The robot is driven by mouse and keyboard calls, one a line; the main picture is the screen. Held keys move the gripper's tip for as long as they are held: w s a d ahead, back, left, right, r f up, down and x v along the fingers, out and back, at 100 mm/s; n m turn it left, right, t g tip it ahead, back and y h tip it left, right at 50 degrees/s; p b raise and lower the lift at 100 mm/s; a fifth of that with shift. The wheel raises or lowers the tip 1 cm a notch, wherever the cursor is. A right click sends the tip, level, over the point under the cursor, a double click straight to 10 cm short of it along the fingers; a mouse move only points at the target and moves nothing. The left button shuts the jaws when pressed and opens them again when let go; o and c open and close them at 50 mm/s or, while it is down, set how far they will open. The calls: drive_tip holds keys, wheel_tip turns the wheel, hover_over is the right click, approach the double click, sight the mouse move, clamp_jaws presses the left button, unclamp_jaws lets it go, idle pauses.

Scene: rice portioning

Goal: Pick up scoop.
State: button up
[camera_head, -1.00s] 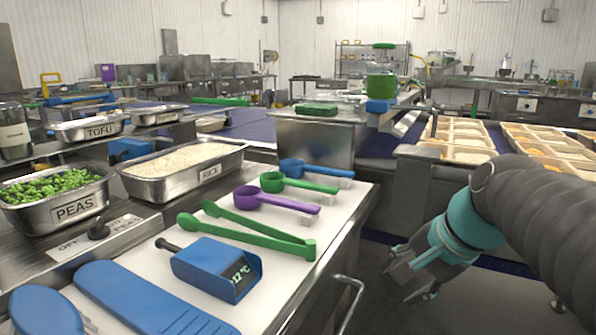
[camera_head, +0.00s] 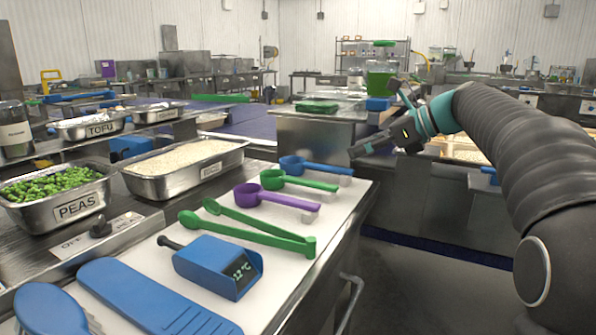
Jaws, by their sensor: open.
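Three scoops lie in a row on the white board (camera_head: 200,212) on the counter. The blue scoop (camera_head: 291,165) is farthest back, the green scoop (camera_head: 274,180) is in the middle, and the purple scoop (camera_head: 249,195) is nearest. Their handles point right, toward the counter edge. My gripper (camera_head: 372,128) is open and empty. It shows in the air to the right of the scoops, higher in the picture and apart from them. My arm reaches in from the right.
Green tongs (camera_head: 250,232), a blue thermometer box (camera_head: 218,265) and a blue spatula (camera_head: 140,298) lie nearer on the board. A rice pan (camera_head: 185,167) and a peas pan (camera_head: 55,194) stand to the left. Floor shows right of the counter.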

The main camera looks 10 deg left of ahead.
sight(316, 165)
drive_tip(key=x, duration=1.1)
drive_tip(key=shift+w+a+b, duration=0.15)
drive_tip(key=shift+a+b, duration=0.05)
drive_tip(key=shift+b, duration=0.15)
clamp_jaws()
